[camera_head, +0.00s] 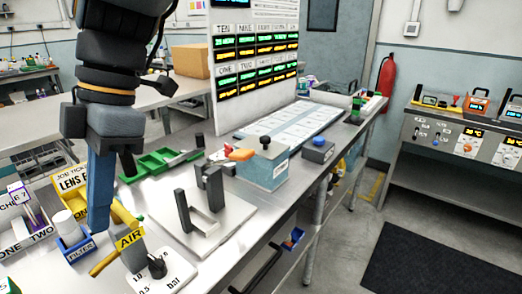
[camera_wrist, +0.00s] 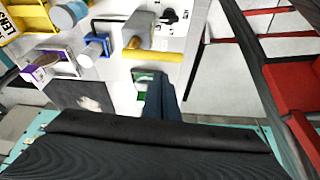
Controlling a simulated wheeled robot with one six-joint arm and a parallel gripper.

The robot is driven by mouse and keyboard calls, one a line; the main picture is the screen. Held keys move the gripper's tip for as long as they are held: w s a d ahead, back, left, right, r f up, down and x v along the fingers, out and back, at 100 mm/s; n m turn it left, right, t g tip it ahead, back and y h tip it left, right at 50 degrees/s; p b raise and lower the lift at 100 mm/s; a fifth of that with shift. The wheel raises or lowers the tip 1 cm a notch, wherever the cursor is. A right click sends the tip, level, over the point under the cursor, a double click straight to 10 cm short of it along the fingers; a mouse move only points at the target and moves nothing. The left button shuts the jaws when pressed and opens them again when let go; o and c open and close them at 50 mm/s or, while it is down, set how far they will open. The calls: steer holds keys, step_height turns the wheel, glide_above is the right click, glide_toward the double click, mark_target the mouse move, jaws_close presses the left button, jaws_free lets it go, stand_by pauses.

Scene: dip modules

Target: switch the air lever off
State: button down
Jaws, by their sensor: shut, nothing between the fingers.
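The air lever is a yellow bar (camera_head: 104,263) on a grey valve body (camera_head: 135,258), beside a yellow "AIR" label (camera_head: 130,238) at the lower left in the head view. In the wrist view the yellow lever (camera_wrist: 152,55) lies across the picture, with the grey valve body (camera_wrist: 138,30) above it. My gripper (camera_head: 98,228) points down with its blue fingers shut and empty, just behind the lever in the head view.
A blue filter bin (camera_head: 74,249) and a yellow lens bin (camera_head: 72,186) stand close left of my gripper. A dial plate (camera_head: 172,278) sits right of the valve. A grey fixture with uprights (camera_head: 207,226) stands further right, with a green tray (camera_head: 150,165) behind.

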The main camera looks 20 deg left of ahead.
steer(key=s+a+b+v, duration=0.1)
steer(key=s+v, duration=0.1)
steer(key=v, duration=0.7)
steer(key=shift+v, duration=0.75)
steer(key=shift+d, duration=0.15)
steer(key=w+d+f+m+t, duration=0.1)
steer(key=w+d+f+m, duration=0.65)
steer(key=w+d, duration=0.3)
steer(key=w+d+f+m+t, duration=0.1)
steer(key=w+d+f+m, duration=0.7)
steer(key=w, duration=0.4)
steer(key=w+d+f+m+t, duration=0.1)
steer(key=w+d+f+m, duration=0.2)
steer(key=d, duration=0.5)
steer(key=d+f+m, duration=0.4)
steer(key=d, duration=0.4)
steer(key=s+d+f+m, duration=0.3)
steer(key=d+f+m, duration=0.1)
steer(key=d, duration=0.4)
steer(key=s+d+f+m+t+h, duration=0.1)
steer(key=d+f+m, duration=0.3)
steer(key=d, duration=0.5)
steer(key=shift+s+d+f+m, duration=0.15)
steer(key=shift+s+f+m, duration=0.25)
steer(key=shift+s+m, duration=0.55)
